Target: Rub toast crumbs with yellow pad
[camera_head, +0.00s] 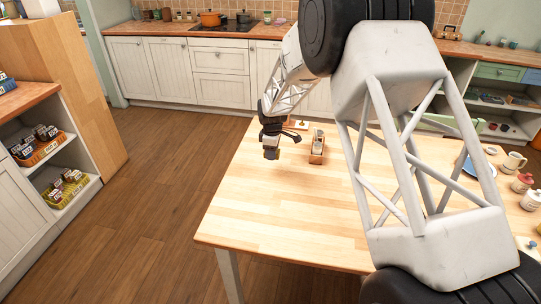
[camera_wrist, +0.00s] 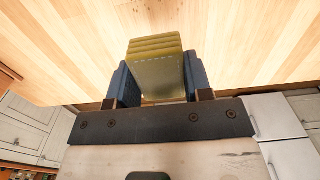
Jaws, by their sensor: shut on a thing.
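My gripper (camera_head: 271,147) is over the left part of the wooden table (camera_head: 285,215), near its left edge. In the wrist view my gripper (camera_wrist: 158,82) has its two blue fingers closed on the sides of the yellow pad (camera_wrist: 155,50). The pad has a ridged, stepped far end and a flat grey-green face towards the camera. I cannot tell whether the pad touches the table. I cannot make out any toast crumbs on the visible tabletop in either view.
A small wooden box (camera_head: 317,149) with items in it stands just right of my gripper. A small board (camera_head: 299,124) lies behind it. A mug (camera_head: 514,162) and jars (camera_head: 523,182) stand at the table's right. The front middle is clear. My arm hides part of the table.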

